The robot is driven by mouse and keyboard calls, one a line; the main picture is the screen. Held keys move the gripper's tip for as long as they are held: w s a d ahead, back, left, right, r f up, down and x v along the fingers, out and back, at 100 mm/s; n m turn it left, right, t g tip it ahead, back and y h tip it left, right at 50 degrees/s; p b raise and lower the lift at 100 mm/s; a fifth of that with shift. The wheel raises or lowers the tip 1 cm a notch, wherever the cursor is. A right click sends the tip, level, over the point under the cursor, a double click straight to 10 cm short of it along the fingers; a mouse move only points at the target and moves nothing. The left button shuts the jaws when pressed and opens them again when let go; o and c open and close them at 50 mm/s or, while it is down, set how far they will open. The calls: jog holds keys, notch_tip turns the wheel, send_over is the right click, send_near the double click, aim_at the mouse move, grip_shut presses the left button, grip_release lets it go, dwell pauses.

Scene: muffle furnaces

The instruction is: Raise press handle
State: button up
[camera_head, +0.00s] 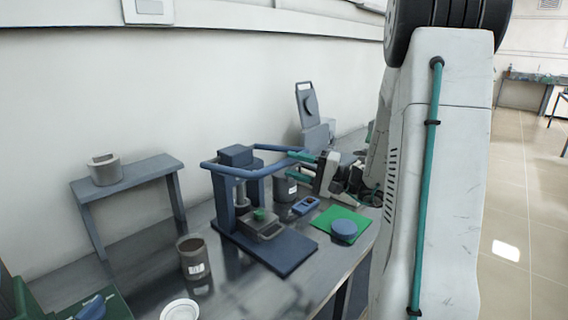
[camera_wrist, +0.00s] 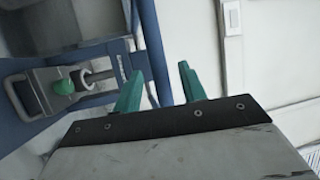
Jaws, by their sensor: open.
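The blue press (camera_head: 225,205) stands on the bench, with a green-topped piece (camera_head: 259,214) on its lower block. Its blue press handle (camera_head: 275,165) reaches right toward my gripper at about the height of the press head. My gripper (camera_head: 308,166) has green fingers, open, at the right end of the handle. In the wrist view my gripper (camera_wrist: 158,90) shows its two fingers apart, with a blue bar (camera_wrist: 152,45) running down between them, nearer the left finger. I cannot tell whether a finger touches it. The green-topped piece (camera_wrist: 64,87) shows at the left there.
A dark cup (camera_head: 194,258) and a white dish (camera_head: 180,310) stand left of the press. A green mat (camera_head: 325,218) with a blue round piece (camera_head: 344,230) and a small blue device (camera_head: 306,205) lie right.

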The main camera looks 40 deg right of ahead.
aim_at(289, 163)
jog(key=shift+x, duration=1.8)
jog(key=shift+c, duration=0.2)
